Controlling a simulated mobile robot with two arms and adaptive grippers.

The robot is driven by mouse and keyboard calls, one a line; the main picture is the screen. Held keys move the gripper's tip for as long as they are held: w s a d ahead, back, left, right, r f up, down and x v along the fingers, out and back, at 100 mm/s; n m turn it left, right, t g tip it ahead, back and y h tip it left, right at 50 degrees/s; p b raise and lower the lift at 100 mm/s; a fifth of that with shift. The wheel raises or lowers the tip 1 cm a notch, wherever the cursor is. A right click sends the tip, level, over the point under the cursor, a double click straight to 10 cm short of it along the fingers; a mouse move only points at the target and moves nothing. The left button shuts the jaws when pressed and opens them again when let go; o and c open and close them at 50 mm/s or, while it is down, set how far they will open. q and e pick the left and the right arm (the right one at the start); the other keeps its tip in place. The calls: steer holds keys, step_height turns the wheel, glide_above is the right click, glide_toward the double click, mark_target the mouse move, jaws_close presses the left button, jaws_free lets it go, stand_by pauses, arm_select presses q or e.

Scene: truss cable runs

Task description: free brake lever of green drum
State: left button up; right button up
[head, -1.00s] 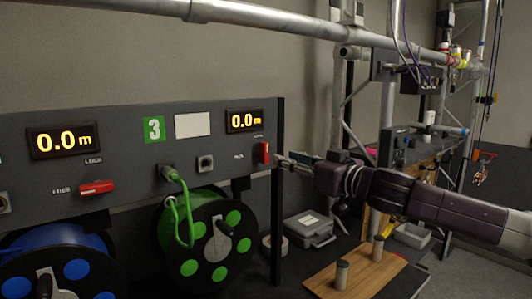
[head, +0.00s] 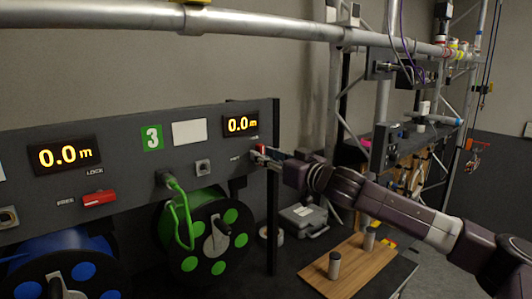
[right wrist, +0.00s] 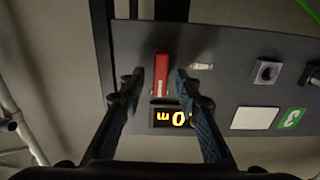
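The green drum (head: 216,228) hangs under the dark panel, with a green cable plugged in above it. Its red brake lever (right wrist: 161,76) stands upright on the panel, beside the right-hand 0.0 m display; in the head view only a small red part (head: 261,148) shows past my gripper. My right gripper (head: 259,156) is at the lever. In the right wrist view its two fingers (right wrist: 160,84) are apart, one on each side of the lever, with visible gaps. Whether the fingertips reach the lever's depth is hard to tell. My left gripper is out of view.
The blue drum (head: 60,262) sits at left, with its own red lever (head: 99,197) lying nearly level. A dark post (head: 272,225) stands at the panel's right end. A wooden board (head: 350,266) with two cylinders is at lower right. A horizontal truss pipe (head: 120,14) crosses above.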

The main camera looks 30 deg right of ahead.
jaws_close()
steer(key=shift+r+n, duration=0.1)
steer(key=shift+n, duration=0.3)
steer(key=shift+s+a+f+n+p, duration=0.15)
steer(key=shift+n+p, duration=1.05)
steer(key=shift+n, duration=1.65)
steer(key=shift+w+a+f+n+p, duration=0.15)
steer(key=shift+n+p, duration=1)
steer(key=shift+n, duration=1.75)
steer(key=shift+s+a+f+n+p, duration=0.1)
steer(key=shift+a+f+n+p, duration=0.15)
steer(key=shift+n+p, duration=1.8)
steer(key=shift+n+b, duration=0.85)
steer(key=shift+n, duration=0.15)
jaws_free()
